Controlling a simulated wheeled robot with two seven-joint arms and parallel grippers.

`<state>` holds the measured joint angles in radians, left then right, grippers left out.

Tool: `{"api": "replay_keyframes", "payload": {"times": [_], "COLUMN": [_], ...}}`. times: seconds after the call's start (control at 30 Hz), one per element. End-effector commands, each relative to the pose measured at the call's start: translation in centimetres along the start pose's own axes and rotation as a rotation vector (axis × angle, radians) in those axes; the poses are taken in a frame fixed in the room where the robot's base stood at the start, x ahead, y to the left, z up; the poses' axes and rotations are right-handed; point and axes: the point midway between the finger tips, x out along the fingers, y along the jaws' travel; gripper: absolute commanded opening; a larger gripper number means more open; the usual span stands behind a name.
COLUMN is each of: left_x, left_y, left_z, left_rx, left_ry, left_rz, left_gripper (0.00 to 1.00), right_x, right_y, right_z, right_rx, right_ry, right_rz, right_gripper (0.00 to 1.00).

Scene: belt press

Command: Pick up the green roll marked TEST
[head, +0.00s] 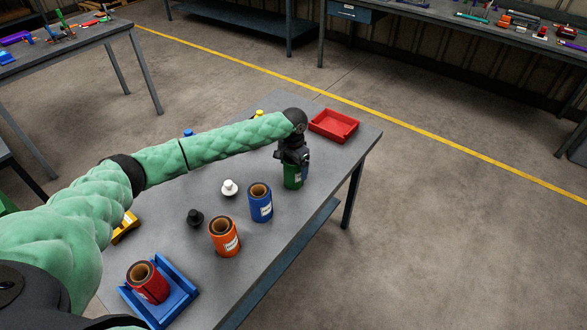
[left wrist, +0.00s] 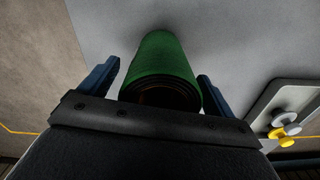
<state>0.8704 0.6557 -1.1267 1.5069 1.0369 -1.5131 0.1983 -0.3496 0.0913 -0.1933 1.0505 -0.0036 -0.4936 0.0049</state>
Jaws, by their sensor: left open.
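The green roll (head: 292,178) stands on the table under my left gripper (head: 293,160), its upper part hidden by the gripper in the head view. In the left wrist view the green roll (left wrist: 163,68) lies between the two blue fingers of my left gripper (left wrist: 158,85), with a gap showing at the left finger. The right finger is close to the roll; I cannot tell if it touches. The fingers are open. The TEST marking is too small to read. My right gripper is not in view.
A blue roll (head: 260,205), an orange roll (head: 224,238) and a red roll (head: 148,284) in a blue tray (head: 184,301) stand nearer. A red tray (head: 334,125) is at the far end. White (head: 229,188) and black (head: 195,217) knobbed pieces stand left of the rolls.

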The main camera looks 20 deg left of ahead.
Motion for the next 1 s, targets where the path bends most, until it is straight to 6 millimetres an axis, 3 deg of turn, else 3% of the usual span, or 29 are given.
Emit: {"api": "replay_keyframes", "payload": {"times": [0.37,0.47,0.7,1.0], "left_x": [0.9,0.89,0.87,0.66], "left_y": [0.0,0.0,-0.01,-0.03], "left_z": [-0.03,-0.03,-0.03,-0.08], "left_rx": [0.001,0.001,0.001,0.001], "left_ry": [0.002,0.002,0.001,0.003], "left_rz": [0.0,0.0,0.0,0.0], "left_gripper": [0.9,0.74,0.27,0.27], "right_x": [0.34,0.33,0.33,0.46], "right_y": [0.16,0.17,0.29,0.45], "right_z": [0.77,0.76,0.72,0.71], "right_rx": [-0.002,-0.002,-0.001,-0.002], "right_ry": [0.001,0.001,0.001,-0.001], "right_rz": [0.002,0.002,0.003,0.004], "right_gripper": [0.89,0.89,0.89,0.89]}}
